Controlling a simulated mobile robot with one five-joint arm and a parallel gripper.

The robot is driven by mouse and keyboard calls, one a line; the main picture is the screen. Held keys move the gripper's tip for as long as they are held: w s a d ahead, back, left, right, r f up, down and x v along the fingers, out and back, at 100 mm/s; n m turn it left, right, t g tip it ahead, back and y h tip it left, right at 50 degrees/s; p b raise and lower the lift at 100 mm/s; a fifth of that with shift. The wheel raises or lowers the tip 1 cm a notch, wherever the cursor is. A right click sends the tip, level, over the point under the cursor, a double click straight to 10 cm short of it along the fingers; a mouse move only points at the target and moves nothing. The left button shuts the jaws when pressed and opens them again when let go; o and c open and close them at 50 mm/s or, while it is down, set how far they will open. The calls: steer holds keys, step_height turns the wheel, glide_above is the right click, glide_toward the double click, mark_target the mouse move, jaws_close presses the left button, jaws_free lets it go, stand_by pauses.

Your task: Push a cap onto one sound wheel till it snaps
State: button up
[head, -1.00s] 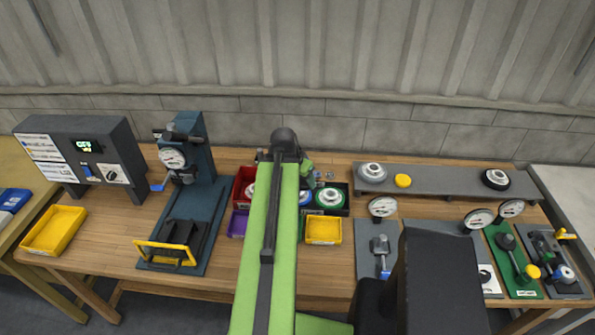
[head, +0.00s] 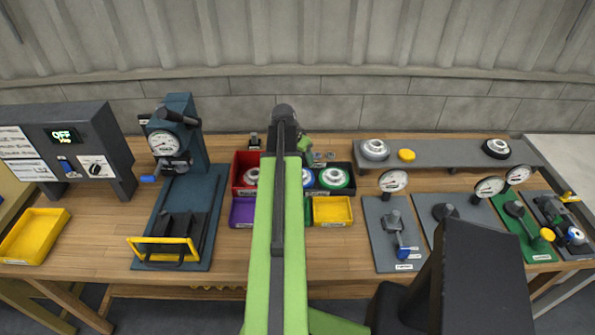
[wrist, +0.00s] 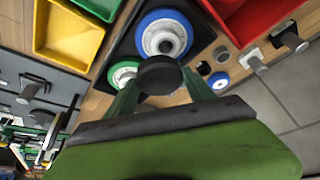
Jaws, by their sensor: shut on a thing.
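My gripper (wrist: 161,80) is shut on a dark round cap (wrist: 158,72) in the wrist view. Behind the cap is a blue-rimmed wheel (wrist: 165,34) with a pale metal hub, lying in a black bin. The cap overlaps its edge in the picture; I cannot tell whether they touch. A green-rimmed wheel (wrist: 121,77) lies beside it, partly covered by my finger. In the head view the green wheel (head: 334,178) and the blue wheel (head: 308,179) show right of my arm, which hides my fingertips and the cap.
A red bin (head: 240,187), a purple bin (head: 242,212) and a yellow bin (head: 332,211) stand around the black bin. A raised grey shelf (head: 450,153) holds a grey wheel (head: 374,150), a yellow disc (head: 407,155) and a black wheel (head: 496,148). A gauge press (head: 180,190) stands left.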

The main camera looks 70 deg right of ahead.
steer(key=shift+w+d+f, duration=0.6)
steer(key=shift+w+f, duration=0.2)
steer(key=shift+f, duration=0.1)
steer(key=shift+s+a+f+b, duration=0.1)
steer(key=shift+f+b, duration=0.25)
steer(key=shift+b, duration=0.25)
step_height(320, 180, down, 4)
steer(key=b, duration=0.3)
steer(key=shift+r, duration=0.2)
steer(key=shift+f+b, duration=0.15)
steer(key=shift+b, duration=0.25)
steer(key=shift+f+b, duration=0.95)
steer(key=shift+f, duration=0.25)
steer(key=shift+b, duration=0.3)
